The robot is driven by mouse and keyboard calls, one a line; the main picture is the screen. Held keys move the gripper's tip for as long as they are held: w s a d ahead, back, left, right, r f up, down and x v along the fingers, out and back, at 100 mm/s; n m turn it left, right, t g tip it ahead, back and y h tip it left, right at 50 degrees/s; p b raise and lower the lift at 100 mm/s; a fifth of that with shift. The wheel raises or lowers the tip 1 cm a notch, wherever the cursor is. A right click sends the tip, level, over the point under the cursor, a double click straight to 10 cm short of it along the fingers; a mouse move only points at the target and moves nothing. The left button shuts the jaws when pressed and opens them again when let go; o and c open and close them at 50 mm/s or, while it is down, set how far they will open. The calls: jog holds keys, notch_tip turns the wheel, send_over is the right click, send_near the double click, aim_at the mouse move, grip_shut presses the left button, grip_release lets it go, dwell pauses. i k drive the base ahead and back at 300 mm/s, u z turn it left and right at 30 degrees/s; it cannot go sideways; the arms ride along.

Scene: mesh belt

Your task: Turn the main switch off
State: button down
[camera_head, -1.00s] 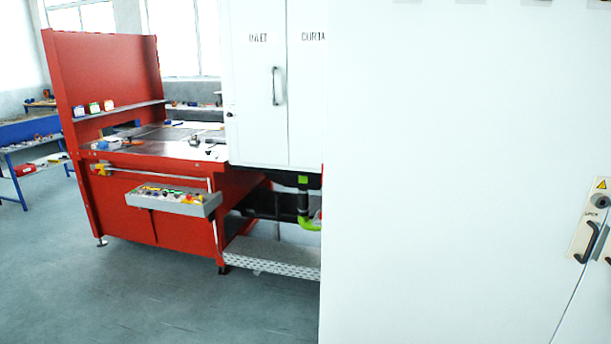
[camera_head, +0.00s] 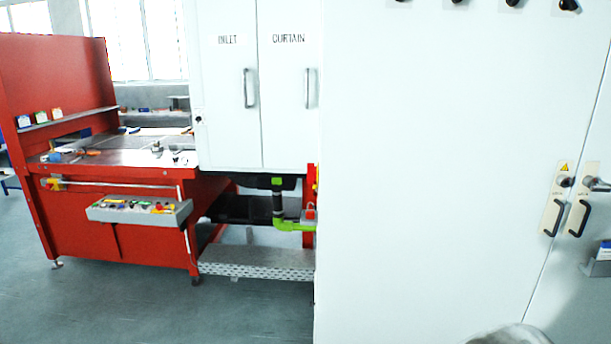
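No part in view can be told for sure as the main switch. A large white cabinet (camera_head: 430,180) fills the right half of the view. Several small black knobs, one of them at the top right (camera_head: 568,5), are cut by the top edge. Two dark door handles (camera_head: 552,217) on pale plates sit at the right, with a round lock and a yellow warning triangle above the left one. A grey lever-like part (camera_head: 598,184) shows beside them at the right edge. My gripper is not in view.
A red machine (camera_head: 110,215) stands at the left with a grey button panel (camera_head: 138,211) on its front. A white housing (camera_head: 229,100) marked INLET and CURTAIN stands beside it. Grey floor (camera_head: 150,305) is free at the lower left. A pale rounded shape shows at the bottom edge.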

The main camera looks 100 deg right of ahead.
aim_at(311, 169)
jog(key=z, duration=3.45)
jog(key=i, duration=1)
